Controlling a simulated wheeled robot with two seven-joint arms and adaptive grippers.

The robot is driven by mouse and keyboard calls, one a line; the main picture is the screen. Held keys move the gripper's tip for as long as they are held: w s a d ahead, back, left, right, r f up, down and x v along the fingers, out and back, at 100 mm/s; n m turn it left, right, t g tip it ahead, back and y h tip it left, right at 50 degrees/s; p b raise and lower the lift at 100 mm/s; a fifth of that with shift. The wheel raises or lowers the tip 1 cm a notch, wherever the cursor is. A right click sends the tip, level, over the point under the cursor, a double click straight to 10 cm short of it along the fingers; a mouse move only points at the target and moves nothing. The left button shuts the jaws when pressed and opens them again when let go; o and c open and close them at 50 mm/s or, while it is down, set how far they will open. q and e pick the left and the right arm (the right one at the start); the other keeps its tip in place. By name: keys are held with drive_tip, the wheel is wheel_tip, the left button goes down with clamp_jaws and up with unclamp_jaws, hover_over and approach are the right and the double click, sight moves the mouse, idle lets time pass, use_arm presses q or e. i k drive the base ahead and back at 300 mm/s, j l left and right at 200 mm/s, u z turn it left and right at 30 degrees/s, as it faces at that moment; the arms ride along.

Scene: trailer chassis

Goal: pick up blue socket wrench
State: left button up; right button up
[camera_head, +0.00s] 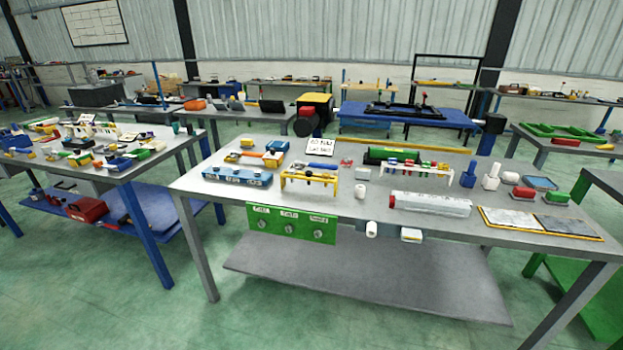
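I cannot pick out a blue socket wrench for certain at this size. A small, flat blue item (322,166) lies near the middle of the main grey table (270,150), behind a yellow-framed rack (310,178); its shape is too small to tell. Several blue-handled or blue-coloured small items, such as one blue piece (119,163), lie on the left table (100,178) among mixed tools. Neither of my grippers shows in the head view.
Open green floor (110,290) lies in front.

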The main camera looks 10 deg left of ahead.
sight(298, 165)
drive_tip(key=i+j, duration=1.35)
drive_tip(key=i, duration=0.1)
